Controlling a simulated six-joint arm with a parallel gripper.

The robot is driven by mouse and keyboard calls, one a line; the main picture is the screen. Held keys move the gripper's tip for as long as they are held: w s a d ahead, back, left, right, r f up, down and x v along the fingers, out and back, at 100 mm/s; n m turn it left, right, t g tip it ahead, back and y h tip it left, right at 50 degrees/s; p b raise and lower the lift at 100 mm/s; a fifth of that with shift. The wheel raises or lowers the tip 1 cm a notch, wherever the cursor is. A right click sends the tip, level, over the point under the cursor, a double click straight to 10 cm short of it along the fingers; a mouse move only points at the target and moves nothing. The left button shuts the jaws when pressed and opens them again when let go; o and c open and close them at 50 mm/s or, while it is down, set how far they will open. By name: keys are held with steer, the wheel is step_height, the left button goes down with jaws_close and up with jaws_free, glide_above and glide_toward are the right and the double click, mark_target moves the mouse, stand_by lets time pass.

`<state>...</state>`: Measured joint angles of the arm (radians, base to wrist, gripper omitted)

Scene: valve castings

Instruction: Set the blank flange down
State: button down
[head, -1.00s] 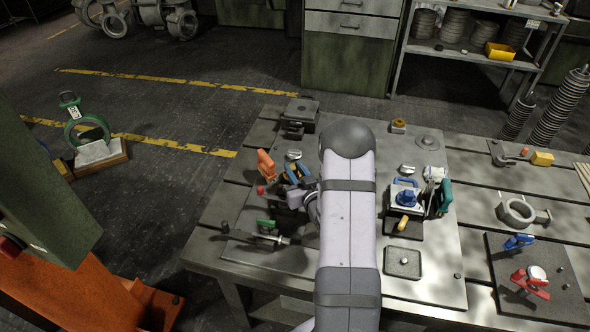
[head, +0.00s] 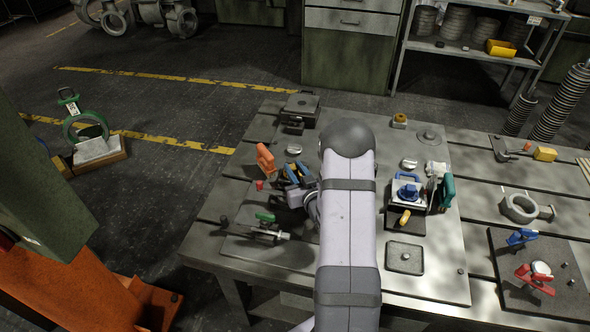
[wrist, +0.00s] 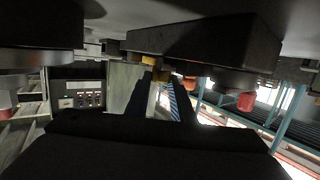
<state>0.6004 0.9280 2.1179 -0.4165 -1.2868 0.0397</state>
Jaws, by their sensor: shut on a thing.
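My gripper's two dark fingers reach forward in the wrist view (wrist: 161,82), close to each other. In the head view my arm hides much of the gripper, at the left side of the metal table (head: 232,262). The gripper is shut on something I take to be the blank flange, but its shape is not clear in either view. I cannot tell whether it touches the surface below. A pale round disc (head: 293,150) lies to the left of my arm, and a similar disc (head: 408,163) lies to its right.
An orange-handled clamp (head: 265,158) and a green-handled fixture (head: 265,217) stand close on the left. A blue-topped fixture (head: 408,192) and a green handle (head: 446,191) stand to the right. A small dark square tray (head: 405,258) lies in front of them.

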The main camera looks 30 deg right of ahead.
steer(key=shift+f, duration=0.15)
steer(key=c, duration=1.5)
jaws_free()
steer(key=shift+o, duration=0.2)
steer(key=shift+f, duration=0.1)
steer(key=shift+s, duration=0.15)
steer(key=shift+b+v, duration=0.75)
steer(key=shift+v, duration=2.8)
